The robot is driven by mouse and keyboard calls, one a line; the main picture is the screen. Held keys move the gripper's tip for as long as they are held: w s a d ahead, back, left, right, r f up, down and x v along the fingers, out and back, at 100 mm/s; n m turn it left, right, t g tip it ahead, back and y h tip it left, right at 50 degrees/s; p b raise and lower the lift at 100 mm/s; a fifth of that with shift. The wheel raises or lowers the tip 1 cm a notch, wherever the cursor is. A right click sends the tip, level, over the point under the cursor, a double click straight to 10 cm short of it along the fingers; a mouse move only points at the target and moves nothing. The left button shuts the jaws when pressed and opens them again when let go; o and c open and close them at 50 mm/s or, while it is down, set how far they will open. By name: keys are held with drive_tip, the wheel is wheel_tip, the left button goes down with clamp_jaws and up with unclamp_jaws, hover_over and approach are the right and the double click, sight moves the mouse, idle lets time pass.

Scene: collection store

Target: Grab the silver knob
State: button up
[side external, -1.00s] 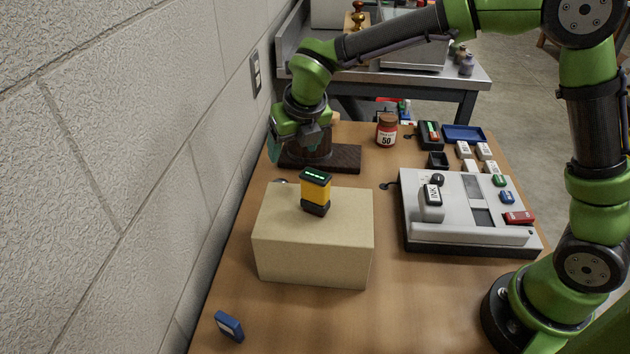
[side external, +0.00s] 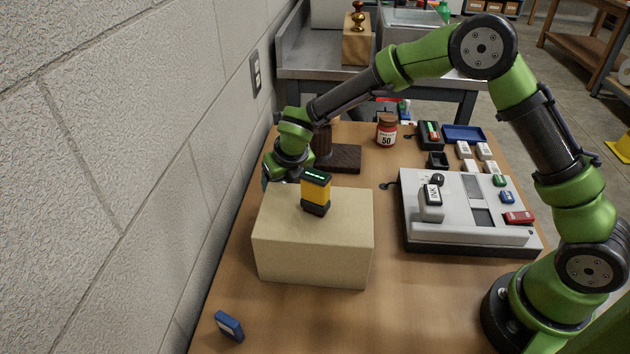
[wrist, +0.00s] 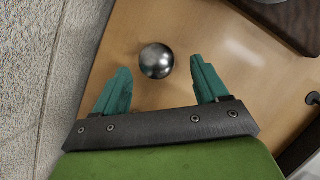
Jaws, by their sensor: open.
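The silver knob (wrist: 156,60) is a shiny metal ball over the wooden table top in the wrist view. It lies between the two teal fingertips of my gripper (wrist: 160,67), with a visible gap to each finger. I cannot tell how far above or below the fingertips it is. In the side external view my gripper (side external: 267,184) is low behind the back left corner of the beige box, near the wall. The knob is hidden there. The jaws are open and empty.
The beige box (side external: 312,255) carries a yellow and black device (side external: 316,192). A grey machine (side external: 465,210) stands at the right. The front table area is mostly clear.

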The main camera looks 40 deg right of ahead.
drive_tip(key=x, duration=0.3)
drive_tip(key=shift+a+f, duration=0.15)
drive_tip(key=c, duration=1.2)
